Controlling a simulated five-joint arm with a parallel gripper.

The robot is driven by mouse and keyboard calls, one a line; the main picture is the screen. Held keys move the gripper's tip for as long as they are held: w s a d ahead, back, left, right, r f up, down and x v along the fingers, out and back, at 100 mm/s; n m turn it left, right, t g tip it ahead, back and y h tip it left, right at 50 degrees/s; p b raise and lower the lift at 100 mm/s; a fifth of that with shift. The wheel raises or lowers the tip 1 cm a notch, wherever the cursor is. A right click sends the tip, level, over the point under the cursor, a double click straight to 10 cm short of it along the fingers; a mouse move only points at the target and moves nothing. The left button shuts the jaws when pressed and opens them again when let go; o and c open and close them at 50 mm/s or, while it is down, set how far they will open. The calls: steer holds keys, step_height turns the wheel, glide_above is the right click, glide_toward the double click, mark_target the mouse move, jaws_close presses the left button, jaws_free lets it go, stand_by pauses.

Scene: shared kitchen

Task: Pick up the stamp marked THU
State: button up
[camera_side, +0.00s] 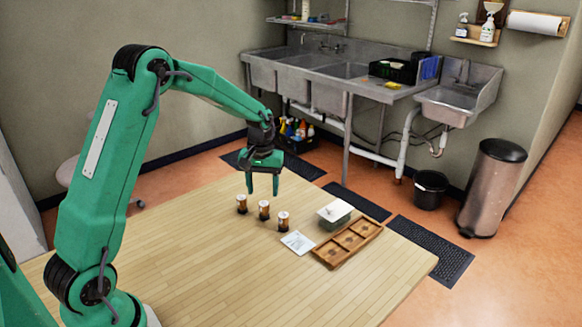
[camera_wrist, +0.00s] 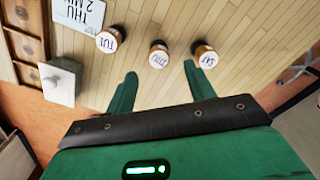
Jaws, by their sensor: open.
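Three short brown stamps with white lettered tops stand upright in a row on the wooden table. In the wrist view the left top (camera_wrist: 107,42) seems to read TUE and the right one (camera_wrist: 205,58) SAT. The middle stamp (camera_wrist: 158,56) appears to read THU, though its letters are small. In the side view they are the right stamp (camera_side: 283,221), the left stamp (camera_side: 242,204) and the middle stamp (camera_side: 264,210). My gripper (camera_side: 262,188) is open and empty, pointing down above and behind the row; its fingers (camera_wrist: 160,82) straddle the middle stamp's line in the wrist view.
A white card (camera_wrist: 78,14) reading THU and 2 MI lies beside the row. A wooden compartment tray (camera_side: 348,243) and an ink pad box with a pale lid (camera_side: 333,213) stand to the right. The front of the table (camera_side: 220,275) is clear.

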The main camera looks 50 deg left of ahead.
mark_target(264, 204)
steer(key=shift+f, duration=0.5)
steer(key=shift+d+f, duration=0.1)
steer(key=shift+f, duration=2.5)
steer(key=c, duration=1.1)
steer(key=shift+r, duration=0.1)
